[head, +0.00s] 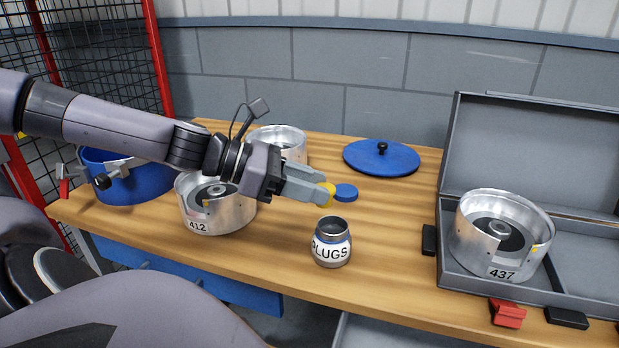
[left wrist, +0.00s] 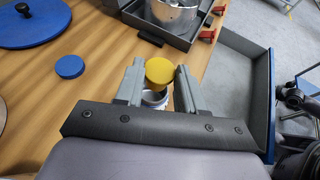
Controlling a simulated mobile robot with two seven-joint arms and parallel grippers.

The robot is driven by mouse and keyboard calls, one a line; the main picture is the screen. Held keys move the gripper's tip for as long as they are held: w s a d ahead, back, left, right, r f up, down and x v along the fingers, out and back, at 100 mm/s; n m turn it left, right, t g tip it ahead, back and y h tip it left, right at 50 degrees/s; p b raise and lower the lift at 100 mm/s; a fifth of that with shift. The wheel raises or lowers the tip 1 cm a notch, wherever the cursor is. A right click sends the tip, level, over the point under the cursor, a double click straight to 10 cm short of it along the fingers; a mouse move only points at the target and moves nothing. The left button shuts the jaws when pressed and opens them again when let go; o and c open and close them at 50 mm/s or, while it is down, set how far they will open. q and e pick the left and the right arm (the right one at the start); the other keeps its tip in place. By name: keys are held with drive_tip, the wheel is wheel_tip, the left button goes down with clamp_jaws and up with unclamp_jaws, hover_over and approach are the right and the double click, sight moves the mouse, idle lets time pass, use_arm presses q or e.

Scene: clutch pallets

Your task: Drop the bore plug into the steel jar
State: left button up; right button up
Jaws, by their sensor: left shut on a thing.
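My left gripper (head: 322,194) is shut on a yellow round plug (head: 329,190), held between its fingertips above the table. The plug also shows between the fingers in the left wrist view (left wrist: 159,70). The steel jar (head: 331,243) stands upright and open on the table, with a white label reading PLUGS. In the head view the jar is below and nearer than the gripper. In the left wrist view the jar (left wrist: 154,98) shows partly behind the plug. A blue round plug (head: 346,193) lies on the table (head: 390,245) just right of the gripper. My right gripper is not in view.
Metal housings marked 412 (head: 228,222) and 437 (head: 500,238) stand at left and in an open grey case (head: 449,160) at right. Another housing (head: 278,133) is behind my arm. A blue lid (head: 365,158) lies at the back, and a blue pot (head: 130,190) stands left.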

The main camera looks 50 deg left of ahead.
use_arm(q)
drive_tip(key=shift+f, duration=0.25)
drive_tip(key=o, duration=1.1)
drive_tip(key=b+v, duration=0.1)
drive_tip(key=v, duration=0.6)
drive_tip(key=shift+s+a, duration=0.1)
